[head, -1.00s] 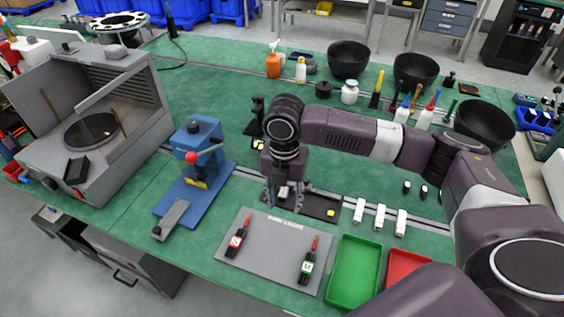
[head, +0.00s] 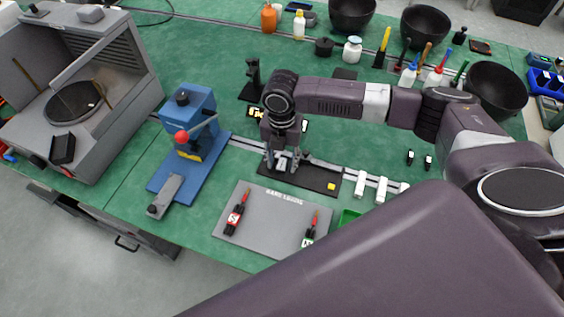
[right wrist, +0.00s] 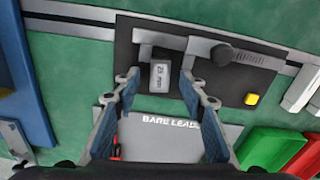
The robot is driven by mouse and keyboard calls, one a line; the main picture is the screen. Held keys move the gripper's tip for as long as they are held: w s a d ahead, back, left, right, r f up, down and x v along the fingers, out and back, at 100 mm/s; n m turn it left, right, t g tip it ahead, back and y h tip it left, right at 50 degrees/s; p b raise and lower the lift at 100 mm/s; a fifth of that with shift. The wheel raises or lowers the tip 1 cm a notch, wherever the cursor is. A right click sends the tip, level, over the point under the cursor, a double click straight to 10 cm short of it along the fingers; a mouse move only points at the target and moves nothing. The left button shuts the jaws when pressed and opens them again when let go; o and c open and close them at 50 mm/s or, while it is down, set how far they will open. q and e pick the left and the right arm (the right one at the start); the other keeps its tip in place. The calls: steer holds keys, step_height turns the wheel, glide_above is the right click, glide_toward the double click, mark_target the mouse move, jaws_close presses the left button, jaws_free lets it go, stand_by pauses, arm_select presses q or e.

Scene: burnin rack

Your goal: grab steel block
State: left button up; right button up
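The steel block is a small grey block (right wrist: 159,77) with dark lettering, on a black plate (right wrist: 225,86) in the right wrist view. It sits by the grey jaws of a caliper-like tool (right wrist: 190,45). My right gripper (right wrist: 159,82) is open, its two fingers on either side of the block with gaps visible. In the head view my right gripper (head: 284,161) points down over the left part of the black plate (head: 315,180), and its fingers partly hide the block. My left gripper is not in view.
A yellow piece (right wrist: 251,99) lies on the plate. A grey "BARE LEADS" board (head: 268,215) with red-and-black leads is in front. A green tray (right wrist: 268,147) and a red tray (right wrist: 305,160) are at its right. A blue press (head: 190,140) stands left.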

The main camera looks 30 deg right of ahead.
steer(key=shift+f, duration=0.2)
steer(key=c, duration=0.7)
jaws_close()
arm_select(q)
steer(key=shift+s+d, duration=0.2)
arm_select(e)
steer(key=shift+r, duration=0.15)
